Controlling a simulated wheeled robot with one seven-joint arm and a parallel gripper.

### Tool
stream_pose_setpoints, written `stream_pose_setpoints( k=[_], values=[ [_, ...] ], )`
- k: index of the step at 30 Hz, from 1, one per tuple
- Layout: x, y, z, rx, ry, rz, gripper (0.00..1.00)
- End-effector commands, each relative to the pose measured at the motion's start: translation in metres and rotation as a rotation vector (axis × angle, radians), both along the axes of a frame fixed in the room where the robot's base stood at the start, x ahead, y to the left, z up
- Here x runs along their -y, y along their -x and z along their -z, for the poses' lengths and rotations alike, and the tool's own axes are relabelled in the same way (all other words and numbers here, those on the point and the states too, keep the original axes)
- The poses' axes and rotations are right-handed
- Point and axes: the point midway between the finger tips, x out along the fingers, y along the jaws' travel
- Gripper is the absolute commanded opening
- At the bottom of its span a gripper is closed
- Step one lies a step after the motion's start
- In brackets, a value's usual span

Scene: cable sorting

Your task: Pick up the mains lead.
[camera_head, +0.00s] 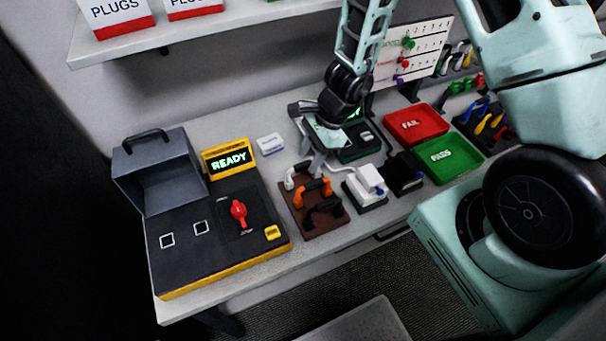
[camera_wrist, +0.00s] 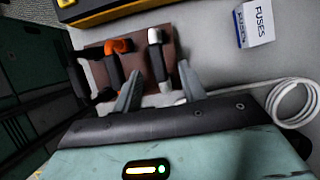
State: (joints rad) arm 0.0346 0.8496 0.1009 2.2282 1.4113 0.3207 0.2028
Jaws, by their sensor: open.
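A brown board (camera_head: 312,226) on the bench carries a white-ended lead (camera_head: 290,182), an orange-ended lead (camera_head: 299,200) and a black lead (camera_head: 311,220). No label tells which is the mains lead. My gripper (camera_head: 311,160) is open, pointing down at the board's back edge. In the wrist view the white-ended lead (camera_wrist: 155,37), with a dark middle, runs between the spread fingertips (camera_wrist: 160,83), apparently ungripped. The orange-ended lead (camera_wrist: 118,46) lies left of the fingers. A white coiled cable (camera_wrist: 292,103) lies to the right; its join to a lead is hidden.
A yellow-edged tester (camera_head: 200,265) with a READY display (camera_head: 228,161) stands left. A fuses box (camera_head: 270,143) lies behind the board. A white device (camera_head: 366,184), black block (camera_head: 404,176), red FAIL tray (camera_head: 443,118) and green PASS tray (camera_head: 477,172) stand right.

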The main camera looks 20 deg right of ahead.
Motion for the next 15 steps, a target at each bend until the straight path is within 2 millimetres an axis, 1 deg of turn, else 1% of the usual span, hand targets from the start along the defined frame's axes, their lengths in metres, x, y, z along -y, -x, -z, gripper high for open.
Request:
stream_pose_setpoints(
  k=[7, 10, 15],
  values=[
    [-0.02, 0.001, 0.023, -0.004, -0.001, -0.002, 0.42],
    [-0.025, 0.001, 0.035, -0.004, -0.001, -0.002, 0.42],
    [-0.027, 0.001, 0.042, 0.0, -0.001, -0.002, 0.42]
  ],
)
